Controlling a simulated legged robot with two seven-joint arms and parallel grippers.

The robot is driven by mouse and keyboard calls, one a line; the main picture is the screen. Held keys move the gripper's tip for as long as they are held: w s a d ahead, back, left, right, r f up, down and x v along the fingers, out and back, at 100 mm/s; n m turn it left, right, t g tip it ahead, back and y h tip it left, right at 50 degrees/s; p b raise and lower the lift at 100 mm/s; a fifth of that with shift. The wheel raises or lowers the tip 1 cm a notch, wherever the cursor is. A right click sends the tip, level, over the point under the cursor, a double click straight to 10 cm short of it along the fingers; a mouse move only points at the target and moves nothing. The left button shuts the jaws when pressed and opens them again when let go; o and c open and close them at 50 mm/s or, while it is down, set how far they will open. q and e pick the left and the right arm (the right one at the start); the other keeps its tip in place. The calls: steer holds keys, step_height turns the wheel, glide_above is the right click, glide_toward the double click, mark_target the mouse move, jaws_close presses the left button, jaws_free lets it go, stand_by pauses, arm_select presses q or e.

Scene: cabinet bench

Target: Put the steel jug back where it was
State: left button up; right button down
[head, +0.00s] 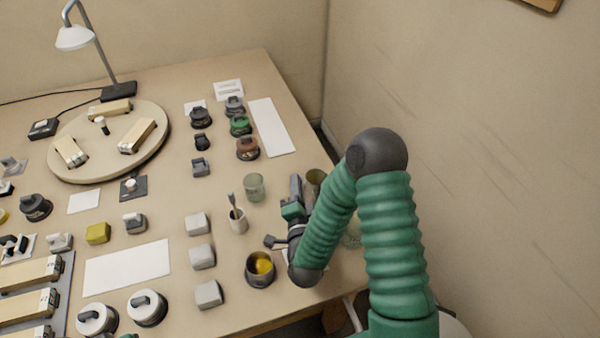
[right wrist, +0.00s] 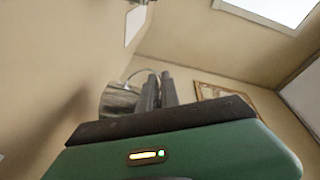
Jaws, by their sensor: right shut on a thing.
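The steel jug (head: 315,180) shows partly at the right of the bench in the head view, half hidden by my right arm. Its shiny side and curved handle show in the right wrist view (right wrist: 121,98). My right gripper (head: 296,187) is shut on the jug, with its dark fingers (right wrist: 159,90) at the handle side. The jug looks roughly upright; whether its base touches the bench cannot be told. My left gripper is not in view.
A green-tinted glass (head: 254,187), a cup with a brush (head: 238,222) and a dark pot with yellow contents (head: 260,272) stand left of my right gripper. Another glass (head: 352,238) is mostly behind my arm. A white sheet (head: 272,127) lies near the right edge.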

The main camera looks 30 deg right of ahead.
steer(key=w+d+f, duration=0.1)
steer(key=w, duration=0.1)
steer(key=w+d+f+b, duration=0.1)
steer(key=w+d+f, duration=0.2)
steer(key=w+d, duration=0.1)
steer(key=w, duration=0.1)
steer(key=shift+d+f, duration=0.2)
steer(key=shift+d, duration=0.05)
steer(key=c, duration=1.6)
jaws_free()
